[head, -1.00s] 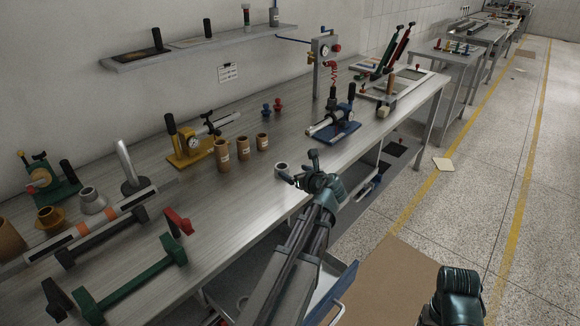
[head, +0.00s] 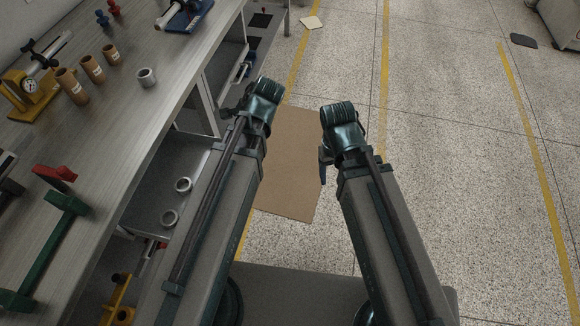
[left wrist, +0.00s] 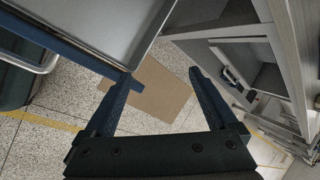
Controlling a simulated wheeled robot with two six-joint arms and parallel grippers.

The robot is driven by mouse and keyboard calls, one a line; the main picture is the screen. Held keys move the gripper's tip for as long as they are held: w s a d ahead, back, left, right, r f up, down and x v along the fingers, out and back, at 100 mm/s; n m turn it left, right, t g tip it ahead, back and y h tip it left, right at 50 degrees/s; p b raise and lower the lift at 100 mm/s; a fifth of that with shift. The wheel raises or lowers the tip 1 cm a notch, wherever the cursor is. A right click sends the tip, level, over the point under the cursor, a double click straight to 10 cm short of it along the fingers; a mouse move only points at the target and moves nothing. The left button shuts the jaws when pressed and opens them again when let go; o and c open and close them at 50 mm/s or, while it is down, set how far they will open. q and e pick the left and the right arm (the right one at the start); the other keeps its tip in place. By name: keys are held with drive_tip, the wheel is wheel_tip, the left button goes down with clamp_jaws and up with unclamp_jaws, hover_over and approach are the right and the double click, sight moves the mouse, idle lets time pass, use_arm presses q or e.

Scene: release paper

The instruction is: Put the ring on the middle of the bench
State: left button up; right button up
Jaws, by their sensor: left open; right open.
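A grey metal ring (head: 147,77) stands on the bench (head: 118,128), near its front edge and to the right of a row of brown cylinders. Two similar rings, one upper (head: 184,184) and one lower (head: 169,217), lie in the open drawer (head: 150,205) below the bench. My left gripper (head: 232,110) is off the bench's front side, apart from the ring on top. In the left wrist view its fingers (left wrist: 165,80) are spread with nothing between them. My right gripper (head: 324,165) is over the floor, away from the bench; its fingers are partly hidden.
The drawer (left wrist: 115,25) juts out beside my left gripper. A brown mat (head: 290,165) lies on open floor.

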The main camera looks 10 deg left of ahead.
use_arm(q)
drive_tip(key=s+d+f+n+g+h, duration=0.1)
drive_tip(key=s+d+n+h, duration=0.1)
drive_tip(key=s+d, duration=0.4)
drive_tip(key=s+d+f+n+g+h, duration=0.1)
drive_tip(key=s+d+n, duration=0.3)
drive_tip(key=d, duration=0.5)
drive_tip(key=shift+s+d+f+n+g+h, duration=0.3)
drive_tip(key=shift+s+f+n+g+h, duration=0.1)
drive_tip(key=shift+s+g, duration=0.4)
drive_tip(key=shift+r, duration=0.1)
